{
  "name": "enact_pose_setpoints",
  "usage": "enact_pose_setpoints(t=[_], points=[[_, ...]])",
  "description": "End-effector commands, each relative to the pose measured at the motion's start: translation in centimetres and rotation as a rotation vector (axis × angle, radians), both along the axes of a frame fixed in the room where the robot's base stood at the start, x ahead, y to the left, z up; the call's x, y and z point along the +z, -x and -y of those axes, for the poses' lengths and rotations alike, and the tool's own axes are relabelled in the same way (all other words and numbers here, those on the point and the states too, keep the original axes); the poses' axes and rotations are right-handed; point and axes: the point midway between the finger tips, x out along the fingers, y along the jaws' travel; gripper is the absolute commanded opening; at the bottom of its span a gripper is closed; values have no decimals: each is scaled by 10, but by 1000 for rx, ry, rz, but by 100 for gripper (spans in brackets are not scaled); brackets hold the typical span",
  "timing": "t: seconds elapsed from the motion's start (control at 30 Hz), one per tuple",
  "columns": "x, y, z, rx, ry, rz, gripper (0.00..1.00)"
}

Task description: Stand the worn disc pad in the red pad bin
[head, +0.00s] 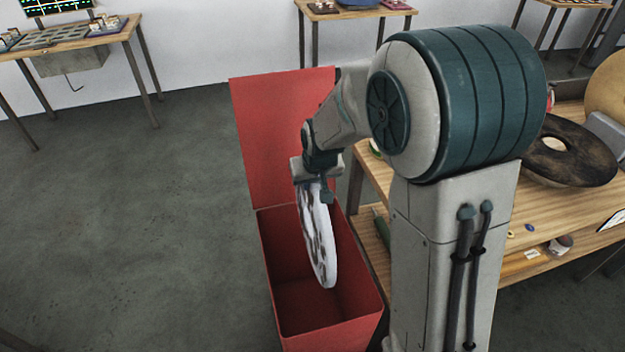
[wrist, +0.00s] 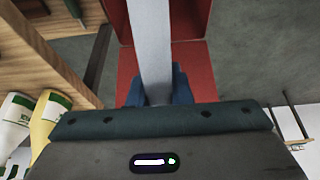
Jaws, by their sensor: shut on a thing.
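The disc pad (head: 318,240) is a white-grey round disc with dark patches, held upright on edge. My gripper (head: 318,187) is shut on its top edge. The disc hangs over the open mouth of the red pad bin (head: 345,317), its lower part seeming to be inside the opening; I cannot tell whether it touches the floor or walls. The bin's tall red back panel (head: 270,130) stands behind. In the wrist view the disc (wrist: 151,50) shows edge-on as a grey strip between the blue fingers (wrist: 157,92), with the red bin (wrist: 196,62) around it.
A wooden workbench (head: 490,205) stands right of the bin, with a dark ring-shaped disc (head: 570,152) on top. Bottles (wrist: 45,118) show at left in the wrist view. The grey floor (head: 120,230) left of the bin is clear.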

Motion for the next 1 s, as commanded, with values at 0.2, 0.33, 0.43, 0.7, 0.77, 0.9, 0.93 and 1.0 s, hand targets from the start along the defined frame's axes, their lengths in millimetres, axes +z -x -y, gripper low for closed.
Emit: enact_pose_setpoints(t=[0.2, 0.33, 0.43, 0.7, 0.77, 0.9, 0.93, 1.0], points=[[-27, 0, 0, 0, 0, 1, 0], [-40, 0, 0, 0, 0, 1, 0], [-50, 0, 0, 0, 0, 1, 0], [-77, 0, 0, -1, 1, 0, 0], [-83, 0, 0, -1, 0, 1, 0], [-96, 0, 0, -1, -1, 1, 0], [-98, 0, 0, -1, -1, 1, 0], [-103, 0, 0, -1, -1, 1, 0]])
